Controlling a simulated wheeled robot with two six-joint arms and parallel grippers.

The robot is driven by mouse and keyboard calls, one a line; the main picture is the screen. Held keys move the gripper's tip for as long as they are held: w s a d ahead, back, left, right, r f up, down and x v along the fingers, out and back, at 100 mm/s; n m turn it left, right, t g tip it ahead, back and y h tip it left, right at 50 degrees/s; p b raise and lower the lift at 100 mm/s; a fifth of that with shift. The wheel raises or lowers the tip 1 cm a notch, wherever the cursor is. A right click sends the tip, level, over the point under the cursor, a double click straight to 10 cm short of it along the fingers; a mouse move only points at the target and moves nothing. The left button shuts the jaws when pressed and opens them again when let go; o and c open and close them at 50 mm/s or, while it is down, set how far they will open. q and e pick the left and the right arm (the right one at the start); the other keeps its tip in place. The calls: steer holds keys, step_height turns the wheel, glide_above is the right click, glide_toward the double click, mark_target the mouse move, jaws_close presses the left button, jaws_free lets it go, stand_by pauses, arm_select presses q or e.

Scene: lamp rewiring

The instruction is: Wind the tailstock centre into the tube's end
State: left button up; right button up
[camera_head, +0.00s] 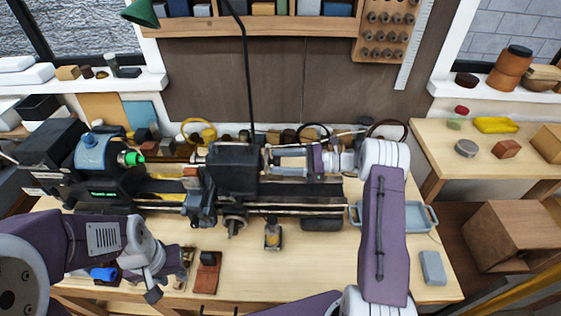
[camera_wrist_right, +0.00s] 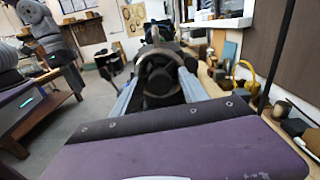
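The lathe's headstock (camera_head: 105,180) stands at the left, with a green-ringed chuck (camera_head: 132,158) facing right. A dark block (camera_head: 233,168), which looks like the tailstock, stands mid-bed. The tube and the centre's tip cannot be made out clearly between them. My right gripper (camera_head: 275,160) reaches in from the right, against the right side of the block. In the right wrist view its two fingers stand apart on either side of a dark round wheel (camera_wrist_right: 160,75); whether they press on it cannot be told. My left gripper (camera_head: 155,285) is low over the bench's front left, its fingers unclear.
The lathe bed (camera_head: 300,207) runs across the bench. A small bottle (camera_head: 273,235) and a brown block (camera_head: 206,275) lie in front of it. A blue tray (camera_head: 425,217) and a grey-blue block (camera_head: 432,268) are at the right. A thin dark lamp stem (camera_head: 247,80) rises behind the block.

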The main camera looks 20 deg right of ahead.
steer(key=shift+d, duration=0.1)
steer(key=b+v, duration=0.3)
steer(key=v, duration=0.6)
steer(key=shift+b, duration=0.3)
